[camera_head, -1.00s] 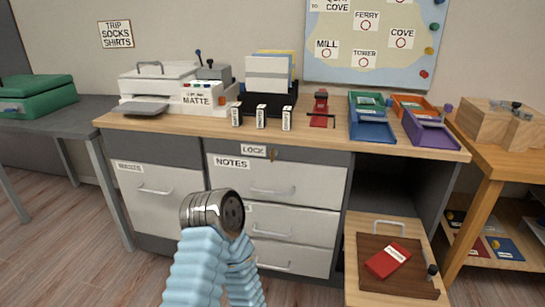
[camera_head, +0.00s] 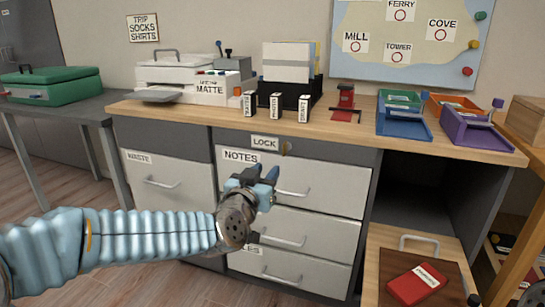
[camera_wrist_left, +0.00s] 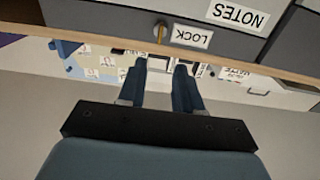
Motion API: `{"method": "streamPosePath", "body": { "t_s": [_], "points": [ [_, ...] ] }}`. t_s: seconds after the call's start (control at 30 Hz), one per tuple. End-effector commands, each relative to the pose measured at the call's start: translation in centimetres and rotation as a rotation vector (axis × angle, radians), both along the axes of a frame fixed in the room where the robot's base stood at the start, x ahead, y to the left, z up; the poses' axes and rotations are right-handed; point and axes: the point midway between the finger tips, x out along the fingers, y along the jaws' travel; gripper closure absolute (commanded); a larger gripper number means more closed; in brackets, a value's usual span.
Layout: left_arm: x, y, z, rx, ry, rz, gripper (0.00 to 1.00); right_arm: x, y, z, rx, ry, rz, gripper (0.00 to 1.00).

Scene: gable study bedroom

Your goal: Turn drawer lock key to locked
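The small brass key (camera_head: 285,148) sits in the lock on the dark top rail of the desk, just right of the LOCK label (camera_head: 265,142). In the left wrist view, which looks upside down, the key (camera_wrist_left: 159,32) stands beside the LOCK label (camera_wrist_left: 191,37); its exact turn is too small to tell. My left gripper (camera_head: 263,173) is open and empty in front of the NOTES drawer (camera_head: 325,180), below the key in the head view and apart from it. Its two fingers (camera_wrist_left: 162,82) show spread in the wrist view. My right gripper is not in view.
Drawer handles (camera_head: 292,192) stick out near my left gripper. The desk top (camera_head: 340,125) overhangs the lock rail and carries a printer (camera_head: 190,75), label blocks, a red stapler-like item and coloured trays. An open shelf bay lies right of the drawers.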

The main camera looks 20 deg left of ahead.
Motion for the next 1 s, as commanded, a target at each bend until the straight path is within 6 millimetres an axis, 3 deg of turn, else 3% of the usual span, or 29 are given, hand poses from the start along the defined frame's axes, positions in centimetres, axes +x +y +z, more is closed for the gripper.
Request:
{"method": "streamPosePath", "body": {
  "t_s": [0.17, 0.4, 0.6, 0.8, 1.0],
  "points": [
    [2.6, -0.1, -0.1, 0.0, 0.001, 0.001, 0.66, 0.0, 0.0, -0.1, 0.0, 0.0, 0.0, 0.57],
    [8.2, -0.3, -0.1, 0.0, 0.002, 0.001, 0.66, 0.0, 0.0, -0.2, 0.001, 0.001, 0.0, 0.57],
    [11.8, -0.4, -0.1, 0.0, 0.003, 0.0, 0.66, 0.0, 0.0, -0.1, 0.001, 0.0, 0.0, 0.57],
    [13.4, -0.4, 0.0, -0.001, 0.001, 0.0, 0.66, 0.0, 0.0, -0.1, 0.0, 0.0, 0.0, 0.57],
    [13.6, -0.5, 0.0, -0.001, 0.002, 0.0, 0.66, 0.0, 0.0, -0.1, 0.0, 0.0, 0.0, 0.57]
  ]
}}
